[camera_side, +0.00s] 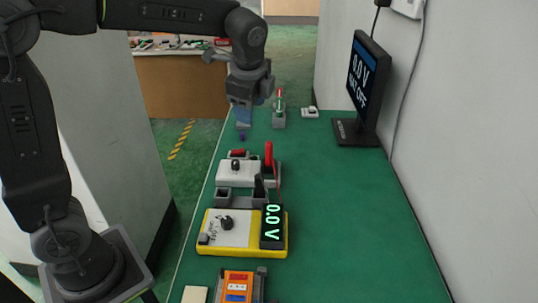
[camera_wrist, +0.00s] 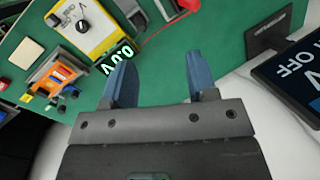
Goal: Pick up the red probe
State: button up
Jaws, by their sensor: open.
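The red probe (camera_side: 269,156) stands upright in the side view, at the right edge of a white box with a black knob (camera_side: 238,173). In the wrist view a red piece that looks like the probe (camera_wrist: 190,4) is cut by the top edge, with a thin red lead running down-left from it. My gripper (camera_side: 243,118) has blue fingers and hangs above the table beyond the white box, apart from the probe. In the wrist view the fingers (camera_wrist: 160,82) are spread with nothing between them.
A black probe (camera_side: 259,187) stands nearer, by the yellow meter (camera_side: 243,250) reading 0.0 V. An orange battery fixture (camera_side: 238,287) is at the front. A small fixture with a red-tipped lever (camera_side: 280,115) stands near my gripper. A monitor (camera_side: 368,75) stands right; the green table's right side is clear.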

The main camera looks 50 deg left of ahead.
aim_at(270, 142)
jog(key=w+a+f+m+g+y, duration=0.1)
jog(key=w+f+m+g+y, duration=0.1)
jog(key=w+f+m, duration=0.6)
jog(key=shift+n, duration=0.7)
jog(key=x, duration=0.4)
jog(key=w+x, duration=0.1)
jog(key=x, duration=0.3)
jog(key=w+x, duration=0.1)
jog(key=x, duration=0.3)
jog(key=shift+w+a+f, duration=0.15)
jog(key=shift+f, duration=0.05)
jog(key=shift+c, duration=0.5)
grip_shut()
